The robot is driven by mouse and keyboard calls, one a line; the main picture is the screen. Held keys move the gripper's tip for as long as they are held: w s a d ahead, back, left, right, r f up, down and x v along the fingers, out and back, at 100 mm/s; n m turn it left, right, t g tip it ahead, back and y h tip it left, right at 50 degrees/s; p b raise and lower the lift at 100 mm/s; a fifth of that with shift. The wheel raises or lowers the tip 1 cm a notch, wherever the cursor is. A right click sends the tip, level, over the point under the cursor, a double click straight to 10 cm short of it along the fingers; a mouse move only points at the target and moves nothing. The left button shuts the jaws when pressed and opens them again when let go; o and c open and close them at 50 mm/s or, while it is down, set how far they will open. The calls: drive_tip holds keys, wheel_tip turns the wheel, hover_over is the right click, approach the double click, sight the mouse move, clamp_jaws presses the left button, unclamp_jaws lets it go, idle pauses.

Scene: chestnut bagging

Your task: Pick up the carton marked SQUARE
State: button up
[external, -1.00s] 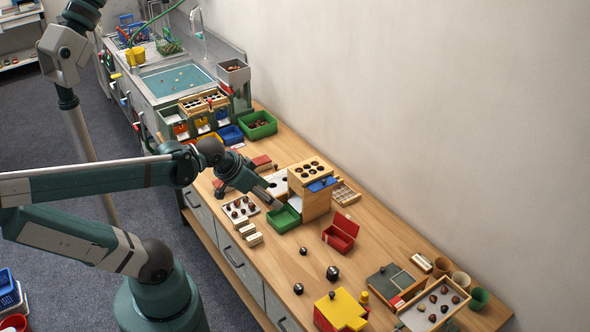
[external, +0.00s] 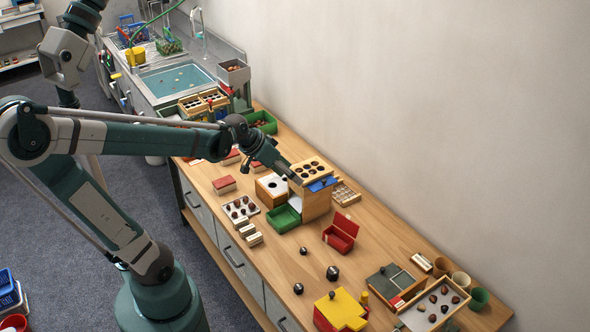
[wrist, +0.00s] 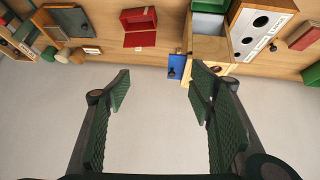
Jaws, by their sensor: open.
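No marking SQUARE is readable on any carton in these views. Red-topped cartons stand on the counter's left part: one (external: 224,185) near the front edge and another (external: 231,157) behind it, partly covered by my arm. A red-topped carton (wrist: 303,36) also shows at the right of the wrist view. My gripper (wrist: 163,92) is open and empty, with the pale wall between its fingers. In the external view my gripper (external: 285,170) is in the air beside the tall wooden box with holes (external: 316,203); its fingertips are hard to make out.
An open red box (external: 341,233), a green tray (external: 284,218) and a nut tray (external: 240,209) lie near the tall box. Small cream blocks (external: 248,232) sit at the front edge. Bare counter lies around the black knobs (external: 333,272).

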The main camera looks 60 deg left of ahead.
drive_tip(key=w+a+f+t, duration=0.1)
drive_tip(key=w+a+f, duration=0.4)
drive_tip(key=w+a, duration=0.55)
drive_tip(key=t+b, duration=0.2)
drive_tip(key=t, duration=0.2)
hover_over(260, 164)
drive_tip(key=d, duration=0.6)
wheel_tip(260, 164, down, 15)
drive_tip(key=shift+m+t, duration=0.3)
drive_tip(key=shift+t, duration=0.4)
drive_tip(key=s+a+f, duration=0.1)
drive_tip(key=a+f, duration=0.1)
drive_tip(key=a, duration=0.1)
drive_tip(key=s+a+f, duration=0.2)
drive_tip(key=a+f, duration=0.1)
drive_tip(key=s+a+f, duration=0.2)
drive_tip(key=a+f, duration=0.1)
drive_tip(key=shift+s+a, duration=0.1)
drive_tip(key=shift+s+f, duration=0.2)
drive_tip(key=shift+s, duration=0.15)
drive_tip(key=shift+w, duration=0.1)
drive_tip(key=shift+b+x, duration=0.4)
drive_tip(key=shift+x, duration=0.8)
drive_tip(key=shift+w+f, duration=0.1)
